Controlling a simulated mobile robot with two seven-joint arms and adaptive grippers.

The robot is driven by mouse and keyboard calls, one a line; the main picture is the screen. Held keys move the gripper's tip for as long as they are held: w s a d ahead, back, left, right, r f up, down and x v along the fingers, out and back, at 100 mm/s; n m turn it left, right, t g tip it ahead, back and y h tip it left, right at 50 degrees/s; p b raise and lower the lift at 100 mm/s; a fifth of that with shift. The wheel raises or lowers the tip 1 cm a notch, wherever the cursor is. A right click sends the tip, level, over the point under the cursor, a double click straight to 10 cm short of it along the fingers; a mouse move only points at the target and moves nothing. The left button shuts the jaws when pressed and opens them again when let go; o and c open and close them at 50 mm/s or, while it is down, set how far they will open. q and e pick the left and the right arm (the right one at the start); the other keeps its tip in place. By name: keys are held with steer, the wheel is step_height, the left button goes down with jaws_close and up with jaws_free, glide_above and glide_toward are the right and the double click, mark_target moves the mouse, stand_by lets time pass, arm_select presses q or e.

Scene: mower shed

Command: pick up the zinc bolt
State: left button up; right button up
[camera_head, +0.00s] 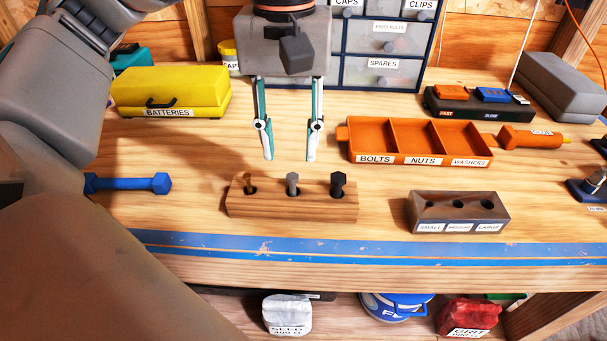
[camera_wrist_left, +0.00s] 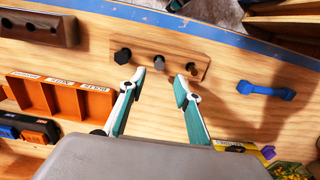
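The zinc bolt (camera_head: 293,183) is a grey hex-headed bolt standing in the middle hole of a light wooden block (camera_head: 267,205). A brass bolt (camera_head: 249,184) stands left of it and a black bolt (camera_head: 338,184) right of it. My left gripper (camera_head: 290,157) is open and empty, fingers pointing down, above and behind the block. In the left wrist view the zinc bolt's head (camera_wrist_left: 158,62) lies just beyond the gap between the open fingertips (camera_wrist_left: 160,76). The fingers do not appear to touch it. My right gripper is in neither view.
An orange tray (camera_head: 478,160) labelled bolts, nuts and washers stands right of the gripper. A dark wooden block (camera_head: 416,213) with holes labelled small, medium and large is front right. A blue dumbbell-shaped tool (camera_head: 127,184) lies left. A yellow batteries case (camera_head: 172,88) and drawers (camera_head: 385,40) stand behind.

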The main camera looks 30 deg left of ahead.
mark_target(292, 177)
arm_select(q)
steer(key=shift+s+f, duration=0.25)
steer(key=shift+f, duration=0.75)
steer(key=f, duration=0.3)
steer(key=f+b, duration=0.1)
steer(key=shift+s+d+f, duration=0.1)
steer(key=shift+d+f, duration=0.1)
steer(key=shift+d, duration=0.2)
steer(key=shift+f, duration=0.15)
steer(key=c, duration=0.7)
jaws_close()
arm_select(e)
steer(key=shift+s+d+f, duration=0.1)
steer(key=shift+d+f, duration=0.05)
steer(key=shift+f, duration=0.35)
